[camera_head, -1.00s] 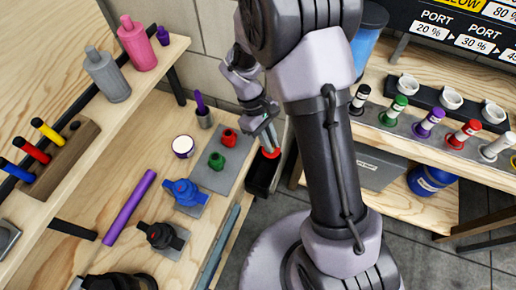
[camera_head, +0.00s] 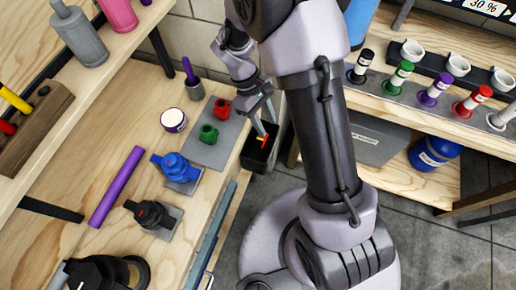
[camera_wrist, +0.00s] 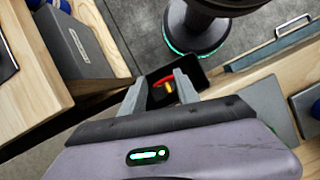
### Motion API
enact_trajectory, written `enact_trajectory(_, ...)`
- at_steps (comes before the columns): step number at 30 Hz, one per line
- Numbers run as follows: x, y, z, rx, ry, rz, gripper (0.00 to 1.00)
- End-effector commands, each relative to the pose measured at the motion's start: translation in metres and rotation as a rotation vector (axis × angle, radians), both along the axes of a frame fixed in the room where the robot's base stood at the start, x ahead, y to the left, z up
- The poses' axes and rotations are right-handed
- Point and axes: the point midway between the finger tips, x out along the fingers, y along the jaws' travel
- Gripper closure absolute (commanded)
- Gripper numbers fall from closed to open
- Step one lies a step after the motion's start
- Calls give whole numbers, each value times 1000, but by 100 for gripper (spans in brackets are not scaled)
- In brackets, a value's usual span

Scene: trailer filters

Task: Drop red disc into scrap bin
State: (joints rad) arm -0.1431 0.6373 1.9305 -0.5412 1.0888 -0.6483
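The black scrap bin (camera_head: 258,161) stands on the floor beside the left workbench. The red disc (camera_head: 264,141) shows as a thin tilted red shape with a bit of orange, within the dark opening of the bin. In the wrist view the red disc (camera_wrist: 162,82) lies between and beyond my fingers, with dark bin (camera_wrist: 156,98) around it. My gripper (camera_wrist: 160,77) is open, its two fingers apart and clear of the disc. In the head view my gripper (camera_head: 265,130) points down over the bin. Part of the disc is hidden.
The left bench holds a grey plate (camera_head: 209,147) with red and green knobs, a blue valve (camera_head: 177,167), a dark valve (camera_head: 150,213) and a purple tube (camera_head: 117,186). A right shelf carries several coloured bottles and a blue container (camera_head: 431,154). Grey floor is clear.

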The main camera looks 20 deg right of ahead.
Motion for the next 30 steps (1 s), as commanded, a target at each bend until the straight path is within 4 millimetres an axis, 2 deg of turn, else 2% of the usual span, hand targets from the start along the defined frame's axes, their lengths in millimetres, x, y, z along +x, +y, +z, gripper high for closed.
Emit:
enact_trajectory(8, 0, 0, 1, 0, 0, 0, 62)
enact_trajectory(11, 4, 3, 13, 0, -2, -1, 62)
enact_trajectory(21, 36, 29, 117, 1, -3, -1, 62)
enact_trajectory(25, 45, 37, 145, 0, -3, 1, 62)
enact_trajectory(30, 51, 41, 160, 0, 0, 0, 62)
